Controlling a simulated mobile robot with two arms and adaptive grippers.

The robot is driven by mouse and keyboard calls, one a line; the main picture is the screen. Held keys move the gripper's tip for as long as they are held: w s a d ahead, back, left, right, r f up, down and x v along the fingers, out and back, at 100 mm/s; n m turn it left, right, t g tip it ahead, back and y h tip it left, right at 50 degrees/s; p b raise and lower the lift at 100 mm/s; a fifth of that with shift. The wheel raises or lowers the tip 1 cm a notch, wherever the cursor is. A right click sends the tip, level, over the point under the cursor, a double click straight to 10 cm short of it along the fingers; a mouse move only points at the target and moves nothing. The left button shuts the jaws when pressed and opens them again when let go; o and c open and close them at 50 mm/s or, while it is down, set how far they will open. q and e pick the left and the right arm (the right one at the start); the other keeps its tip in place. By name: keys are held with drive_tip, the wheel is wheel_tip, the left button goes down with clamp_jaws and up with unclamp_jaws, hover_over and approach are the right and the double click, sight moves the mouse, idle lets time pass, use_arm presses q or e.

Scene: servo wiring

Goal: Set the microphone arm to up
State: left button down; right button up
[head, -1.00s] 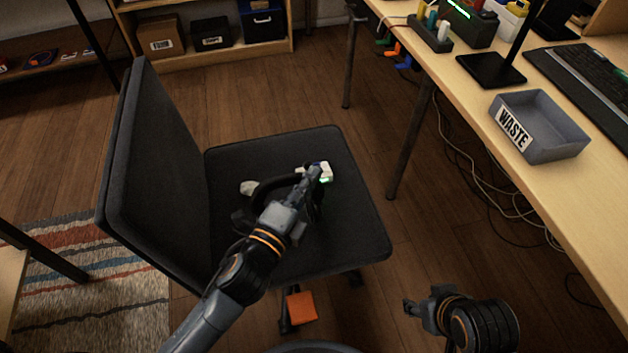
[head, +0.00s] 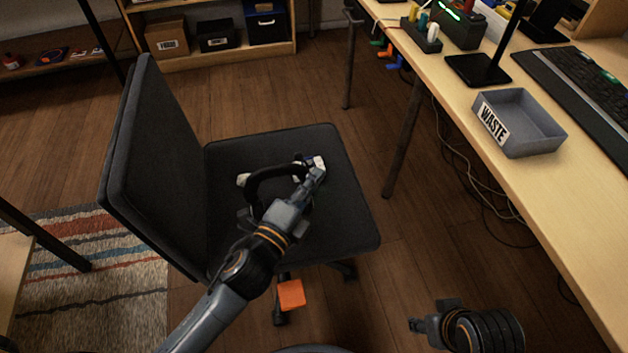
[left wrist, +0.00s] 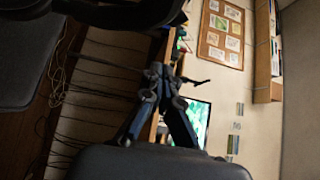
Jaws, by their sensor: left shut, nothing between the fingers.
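A dark headset (head: 268,172) with a curved black band and whitish parts at its ends lies on the seat of the black office chair (head: 345,215). The microphone arm cannot be made out. My left gripper (head: 317,173) is shut and empty at the headset's right end, close to the white part (head: 314,161); touching or apart cannot be told. My left gripper also shows in the left wrist view (left wrist: 158,72), with a dark curved shape above it. My right gripper (head: 416,325) is low at the right, away from the chair; its jaws are too small to judge.
The chair's backrest (head: 160,165) rises left of my left arm. A desk with a grey WASTE tray (head: 545,142), a keyboard (head: 580,85) and a black stand base (head: 478,69) runs along the right. Cables hang beneath it. Open floor lies between chair and desk.

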use_arm(q)
drive_tip(key=v, duration=1)
use_arm(e)
drive_tip(key=shift+w+r, duration=0.15)
use_arm(q)
drive_tip(key=shift+w+a+r, duration=0.1)
